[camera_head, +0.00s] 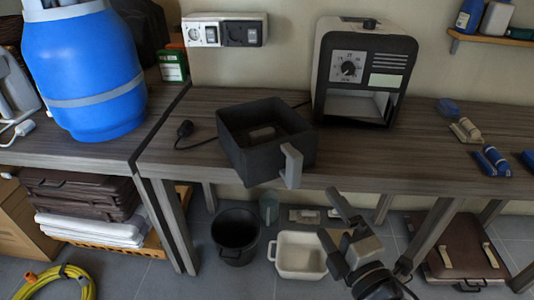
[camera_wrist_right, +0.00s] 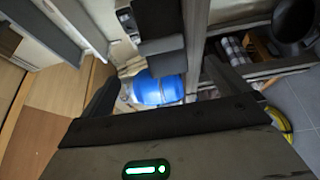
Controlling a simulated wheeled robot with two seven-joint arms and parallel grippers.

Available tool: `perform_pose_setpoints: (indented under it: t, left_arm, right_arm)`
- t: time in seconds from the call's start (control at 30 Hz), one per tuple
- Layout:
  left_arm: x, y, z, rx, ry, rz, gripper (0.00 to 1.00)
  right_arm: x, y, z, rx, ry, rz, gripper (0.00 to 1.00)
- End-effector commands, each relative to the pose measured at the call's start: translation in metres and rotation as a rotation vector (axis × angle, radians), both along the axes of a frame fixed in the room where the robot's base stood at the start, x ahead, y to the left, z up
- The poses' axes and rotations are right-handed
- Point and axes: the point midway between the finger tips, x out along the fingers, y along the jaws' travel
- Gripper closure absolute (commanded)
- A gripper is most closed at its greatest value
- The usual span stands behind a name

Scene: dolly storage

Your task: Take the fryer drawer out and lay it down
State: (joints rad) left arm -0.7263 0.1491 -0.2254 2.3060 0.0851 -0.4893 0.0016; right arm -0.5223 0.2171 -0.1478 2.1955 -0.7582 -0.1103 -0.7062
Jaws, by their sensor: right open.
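The dark grey fryer drawer (camera_head: 236,153) rests on the wooden table, out of the fryer and to its left. Its grey handle (camera_head: 291,165) points toward the front, at the table's front edge. The fryer body (camera_head: 409,50) stands upright at the back with an empty opening below its dial. My right gripper (camera_head: 328,212) is open and empty, in front of the table, below and to the right of the handle and apart from it. Its fingers also show in the wrist view (camera_wrist_right: 158,92). My left gripper is not in view.
A blue gas bottle (camera_head: 85,75) stands on the left table. A black bucket (camera_head: 236,232) and a white basin (camera_head: 300,255) stand on the floor below. Small blue and beige items (camera_head: 466,130) lie at the table's right. The table between drawer and left edge holds a cable.

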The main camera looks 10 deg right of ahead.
Motion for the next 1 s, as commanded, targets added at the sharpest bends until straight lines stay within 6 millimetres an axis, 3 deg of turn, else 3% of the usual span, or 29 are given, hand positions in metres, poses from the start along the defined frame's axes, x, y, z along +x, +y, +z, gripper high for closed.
perform_pose_setpoints:
  t: [0.4,0.73,1.0]
  left_arm:
    - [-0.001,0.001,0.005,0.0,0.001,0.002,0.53]
    - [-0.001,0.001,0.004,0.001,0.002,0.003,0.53]
    - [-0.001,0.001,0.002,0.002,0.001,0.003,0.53]
  right_arm:
    - [0.081,0.013,0.003,-0.001,-0.003,0.0,0.0]
    - [0.109,0.019,0.001,0.002,-0.001,0.0,0.0]
    - [0.146,0.028,0.0,0.002,0.0,0.0,0.0]
